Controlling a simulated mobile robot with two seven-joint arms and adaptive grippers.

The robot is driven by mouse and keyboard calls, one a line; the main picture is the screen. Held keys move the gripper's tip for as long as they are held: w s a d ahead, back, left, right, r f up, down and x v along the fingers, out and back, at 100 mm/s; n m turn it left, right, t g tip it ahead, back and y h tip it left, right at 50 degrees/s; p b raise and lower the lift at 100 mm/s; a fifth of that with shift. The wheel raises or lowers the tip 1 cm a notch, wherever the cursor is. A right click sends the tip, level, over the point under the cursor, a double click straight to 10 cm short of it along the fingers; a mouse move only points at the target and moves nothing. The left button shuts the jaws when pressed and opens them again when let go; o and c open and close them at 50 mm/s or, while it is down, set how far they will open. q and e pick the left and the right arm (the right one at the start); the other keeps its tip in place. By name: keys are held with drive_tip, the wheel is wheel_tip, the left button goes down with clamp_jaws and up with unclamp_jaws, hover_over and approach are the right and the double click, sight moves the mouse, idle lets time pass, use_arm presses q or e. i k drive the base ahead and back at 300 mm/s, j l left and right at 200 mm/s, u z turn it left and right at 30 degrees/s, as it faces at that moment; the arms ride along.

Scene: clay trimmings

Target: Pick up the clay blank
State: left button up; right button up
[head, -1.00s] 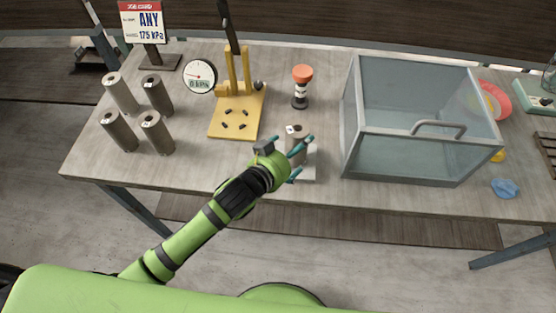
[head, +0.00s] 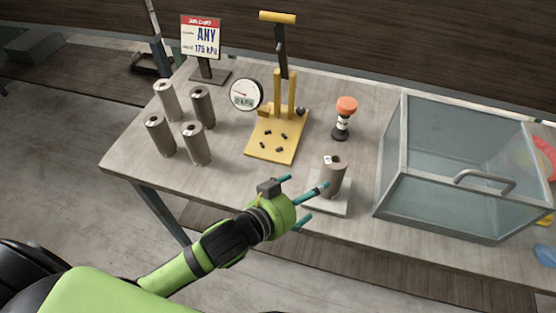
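A grey-brown clay blank (head: 333,179), a cylinder with a small white label on top, stands upright on a pale square plate (head: 318,205) near the table's front edge. My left gripper (head: 312,199) is just left of it, its teal fingers spread and empty. One fingertip overlaps the blank's left edge in the picture; I cannot tell whether it touches. Several similar cylinders (head: 196,145) stand upright in a group at the left of the table. My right gripper is not in view.
A yellow press (head: 272,140) with a lever and a round gauge (head: 245,94) stand behind. A sign (head: 201,37) reads "ANY 175 kPa". An orange-topped post (head: 345,118) stands behind the blank. A clear-walled box (head: 440,205) with a handle blocks the right side.

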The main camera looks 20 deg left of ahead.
sight(156, 124)
drive_tip(key=u, duration=1.45)
